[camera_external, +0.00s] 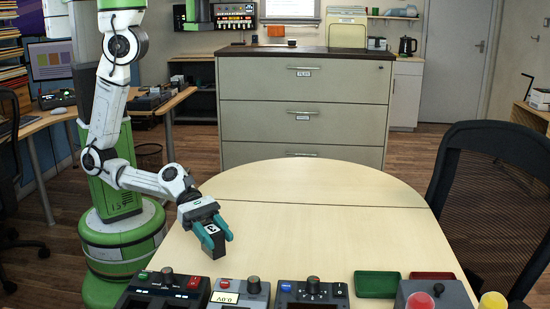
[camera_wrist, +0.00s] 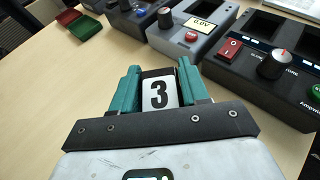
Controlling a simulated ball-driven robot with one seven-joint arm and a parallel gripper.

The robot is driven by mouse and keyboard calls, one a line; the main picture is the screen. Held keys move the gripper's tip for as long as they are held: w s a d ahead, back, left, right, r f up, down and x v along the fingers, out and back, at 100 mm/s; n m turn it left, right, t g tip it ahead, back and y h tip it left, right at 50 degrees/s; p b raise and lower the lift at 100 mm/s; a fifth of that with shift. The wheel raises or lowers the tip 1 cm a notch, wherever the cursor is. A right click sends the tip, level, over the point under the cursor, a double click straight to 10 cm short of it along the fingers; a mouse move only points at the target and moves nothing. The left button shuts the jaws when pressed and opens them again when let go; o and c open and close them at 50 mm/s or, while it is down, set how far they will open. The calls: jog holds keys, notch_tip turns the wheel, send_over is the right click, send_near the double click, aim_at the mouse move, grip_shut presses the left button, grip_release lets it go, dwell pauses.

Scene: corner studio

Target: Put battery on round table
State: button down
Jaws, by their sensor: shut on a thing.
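In the wrist view the fingers (camera_wrist: 160,88) press against the battery's sides. The round table (camera_external: 320,215) has a pale wood top. The battery is over the table's left part, low near the surface. I cannot tell whether it touches the top.
Dark devices with knobs stand along the table's near edge: one at left (camera_external: 165,290), a grey one (camera_external: 240,293) and another (camera_external: 312,294). A green tray (camera_external: 377,284) and a red tray (camera_external: 432,275) lie to their right. A black chair (camera_external: 490,190) stands at right. The table's middle is clear.

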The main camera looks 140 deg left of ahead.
jog(key=shift+w+d, duration=0.15)
jog(key=shift+d, duration=0.75)
